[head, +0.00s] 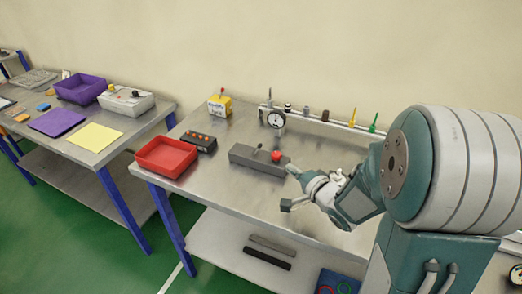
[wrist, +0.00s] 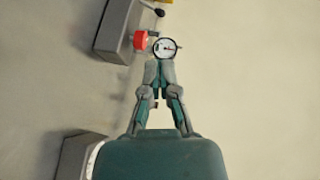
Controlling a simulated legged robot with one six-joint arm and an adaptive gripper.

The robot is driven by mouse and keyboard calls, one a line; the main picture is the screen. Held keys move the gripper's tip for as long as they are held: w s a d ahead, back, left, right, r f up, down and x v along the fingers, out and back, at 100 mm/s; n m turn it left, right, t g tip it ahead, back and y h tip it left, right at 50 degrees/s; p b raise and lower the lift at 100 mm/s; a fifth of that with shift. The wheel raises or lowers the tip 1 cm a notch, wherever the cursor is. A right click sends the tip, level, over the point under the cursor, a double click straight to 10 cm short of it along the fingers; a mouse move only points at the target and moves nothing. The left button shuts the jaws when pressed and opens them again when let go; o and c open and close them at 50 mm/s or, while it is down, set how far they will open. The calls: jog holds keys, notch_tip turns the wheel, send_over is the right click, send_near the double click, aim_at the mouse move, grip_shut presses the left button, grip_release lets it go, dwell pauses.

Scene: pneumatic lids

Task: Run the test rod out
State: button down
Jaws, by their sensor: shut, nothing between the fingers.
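I cannot make out a separate rod. My gripper (head: 292,170) is just right of and in front of the red knob, apart from it as far as I can tell. In the wrist view my gripper (wrist: 160,66) is shut and empty, its tips below the red knob (wrist: 141,40) and the grey block (wrist: 118,28). A round dial gauge (wrist: 167,48) shows just beyond the tips.
A red tray (head: 166,157), a black button box (head: 199,141) and a yellow device (head: 220,104) are to the left. Bare bench lies in front of the block.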

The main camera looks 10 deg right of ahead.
aim_at(261, 146)
jog(key=x, duration=1.4)
